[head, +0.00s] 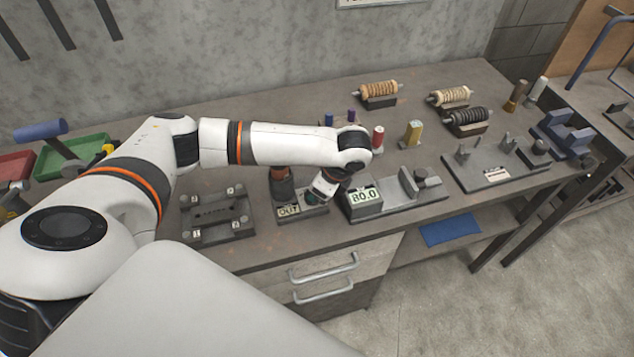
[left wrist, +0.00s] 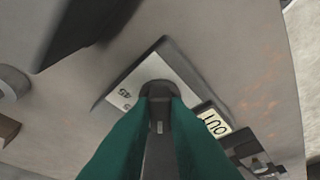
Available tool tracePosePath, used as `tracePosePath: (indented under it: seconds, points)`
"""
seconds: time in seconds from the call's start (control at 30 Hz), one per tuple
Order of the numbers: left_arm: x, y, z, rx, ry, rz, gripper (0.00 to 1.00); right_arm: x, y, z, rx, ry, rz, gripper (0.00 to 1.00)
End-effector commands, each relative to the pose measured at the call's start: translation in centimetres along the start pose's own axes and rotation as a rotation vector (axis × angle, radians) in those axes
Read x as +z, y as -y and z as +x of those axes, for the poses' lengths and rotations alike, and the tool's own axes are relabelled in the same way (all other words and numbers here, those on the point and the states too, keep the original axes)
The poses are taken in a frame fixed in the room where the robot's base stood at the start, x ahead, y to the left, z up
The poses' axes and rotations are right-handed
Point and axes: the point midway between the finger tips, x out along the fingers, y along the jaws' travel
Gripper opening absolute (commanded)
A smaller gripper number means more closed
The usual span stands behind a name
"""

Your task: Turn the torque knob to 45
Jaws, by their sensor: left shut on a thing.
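My left gripper (head: 316,197) reaches down over the OUT unit (head: 289,211) at the front of the bench. In the left wrist view its green fingers (left wrist: 160,100) are shut on the dark grey torque knob (left wrist: 157,88). The knob stands on a pale dial plate (left wrist: 182,68). A printed 45 (left wrist: 125,93) shows on the plate, left of the knob, with another mark below it that I cannot read. The knob's pointing direction is not clear. In the head view the gripper and wrist hide the knob. My right gripper is not in view.
A dark fixture plate (head: 217,214) lies to the left. Spools (head: 378,90) stand at the back. A drawer cabinet (head: 325,278) is below the front edge.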

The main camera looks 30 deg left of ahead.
Motion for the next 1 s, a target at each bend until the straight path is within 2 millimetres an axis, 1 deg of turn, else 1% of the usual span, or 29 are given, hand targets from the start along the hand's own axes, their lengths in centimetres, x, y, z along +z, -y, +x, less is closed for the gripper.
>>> tracePosePath:
  seconds: [0.03,0.4,0.8,1.0]
  points:
    - [-0.2,0.2,-0.6,0.014,0.001,0.039,0.00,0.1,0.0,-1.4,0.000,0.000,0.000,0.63]
    - [-0.3,0.6,-0.5,0.149,0.001,0.364,0.00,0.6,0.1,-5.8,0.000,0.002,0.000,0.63]
    - [-0.6,1.0,-0.3,0.294,0.001,0.714,0.00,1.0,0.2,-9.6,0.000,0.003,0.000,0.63]
    - [-0.7,1.1,-0.1,0.367,0.002,0.886,0.00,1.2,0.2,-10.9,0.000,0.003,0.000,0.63]
